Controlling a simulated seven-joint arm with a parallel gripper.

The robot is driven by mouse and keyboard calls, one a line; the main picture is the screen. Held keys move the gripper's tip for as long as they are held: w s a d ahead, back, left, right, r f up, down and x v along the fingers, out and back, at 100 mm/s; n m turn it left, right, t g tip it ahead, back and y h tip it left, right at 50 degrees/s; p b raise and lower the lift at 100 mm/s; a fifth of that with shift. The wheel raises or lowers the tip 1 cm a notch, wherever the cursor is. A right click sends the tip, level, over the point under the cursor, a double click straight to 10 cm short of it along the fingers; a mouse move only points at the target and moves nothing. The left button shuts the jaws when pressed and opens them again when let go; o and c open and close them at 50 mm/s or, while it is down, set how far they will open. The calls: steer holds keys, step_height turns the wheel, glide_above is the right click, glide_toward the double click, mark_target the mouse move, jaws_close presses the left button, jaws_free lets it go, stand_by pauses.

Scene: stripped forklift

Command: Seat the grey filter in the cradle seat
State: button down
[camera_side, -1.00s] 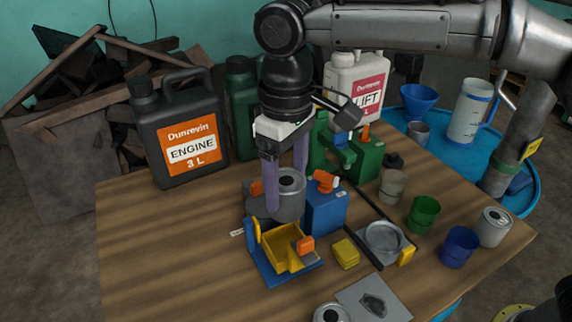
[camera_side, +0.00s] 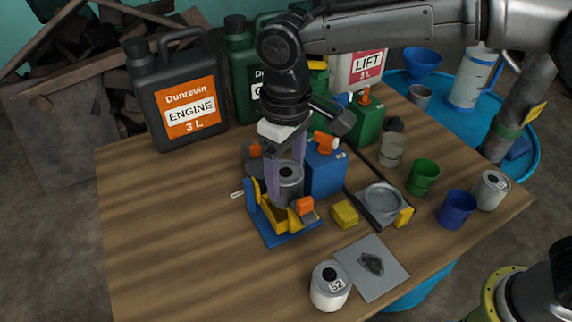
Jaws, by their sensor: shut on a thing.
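The grey filter (camera_side: 290,180) is a small cylinder with a dark hole in its top. My gripper (camera_side: 285,182) is shut on it, with its purple fingers at the filter's sides. The filter stands roughly upright over the cradle, a blue base (camera_side: 288,238) with a yellow seat (camera_side: 276,220) and an orange block (camera_side: 304,205) at its right. The filter's lower end overlaps the back of the yellow seat in this view. I cannot tell whether it touches the seat, whose back part is hidden.
A blue can (camera_side: 325,172) with an orange cap stands close to the right of the filter. A yellow block (camera_side: 344,214) and a grey round dish (camera_side: 382,202) lie further right. A white filter marked 52 (camera_side: 330,286) stands in front. The table's left side is clear.

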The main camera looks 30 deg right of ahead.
steer(key=shift+f, duration=2)
stand_by(2.4)
jaws_free()
steer(key=shift+d, duration=0.1)
stand_by(0.4)
steer(key=shift+w+r, duration=0.15)
steer(key=shift+r, duration=3.85)
